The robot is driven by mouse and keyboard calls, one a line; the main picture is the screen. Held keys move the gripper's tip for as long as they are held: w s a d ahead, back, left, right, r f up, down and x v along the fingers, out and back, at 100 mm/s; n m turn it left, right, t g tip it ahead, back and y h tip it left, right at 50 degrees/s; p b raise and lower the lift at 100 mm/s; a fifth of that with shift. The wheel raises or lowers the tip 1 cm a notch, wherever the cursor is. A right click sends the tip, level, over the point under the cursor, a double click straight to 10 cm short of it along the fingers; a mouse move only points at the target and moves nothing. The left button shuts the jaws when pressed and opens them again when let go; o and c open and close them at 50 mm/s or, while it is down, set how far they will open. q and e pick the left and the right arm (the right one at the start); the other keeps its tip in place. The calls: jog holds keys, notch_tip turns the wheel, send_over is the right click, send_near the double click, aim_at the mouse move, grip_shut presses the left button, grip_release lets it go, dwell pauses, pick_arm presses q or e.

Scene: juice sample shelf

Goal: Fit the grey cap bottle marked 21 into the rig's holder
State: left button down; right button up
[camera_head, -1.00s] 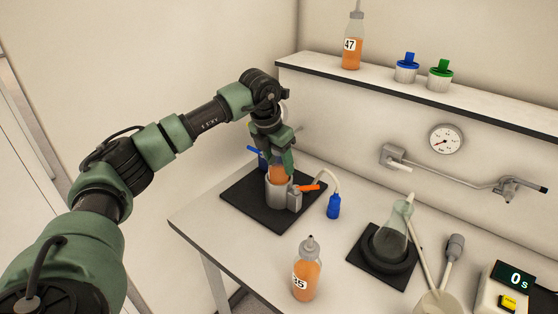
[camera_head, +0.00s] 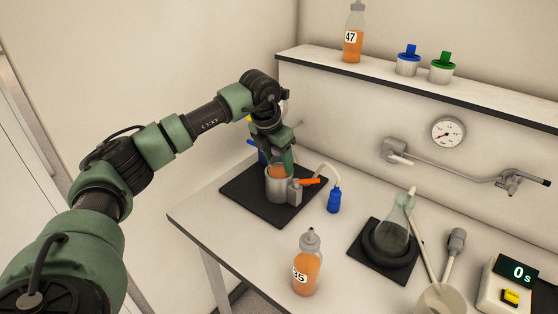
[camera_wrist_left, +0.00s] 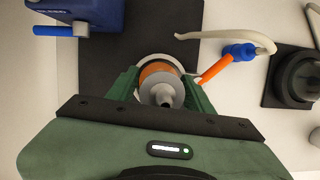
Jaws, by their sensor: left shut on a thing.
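My left gripper (camera_head: 276,160) points down over the rig's grey cylindrical holder (camera_head: 278,187) and is shut on an orange bottle (camera_head: 279,171). The bottle's lower part is inside the holder. In the left wrist view the bottle's grey cap (camera_wrist_left: 163,93) sits between the green fingers (camera_wrist_left: 160,88), with the holder's pale rim around the bottle. Its label is hidden, so I cannot read its number. The rig stands on a black base plate (camera_head: 240,196) and has an orange lever (camera_head: 309,181) at its right. My right gripper is not in view.
A bottle marked 35 (camera_head: 306,272) stands near the table's front. A bottle marked 47 (camera_head: 353,45) and blue (camera_head: 408,63) and green (camera_head: 442,68) capped containers stand on the shelf. A flask (camera_head: 394,222) on a black mat and a timer (camera_head: 508,285) are at right.

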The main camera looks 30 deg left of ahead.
pick_arm(q)
jog(key=shift+s+f, duration=0.15)
jog(key=shift+f, duration=0.25)
dwell(0.4)
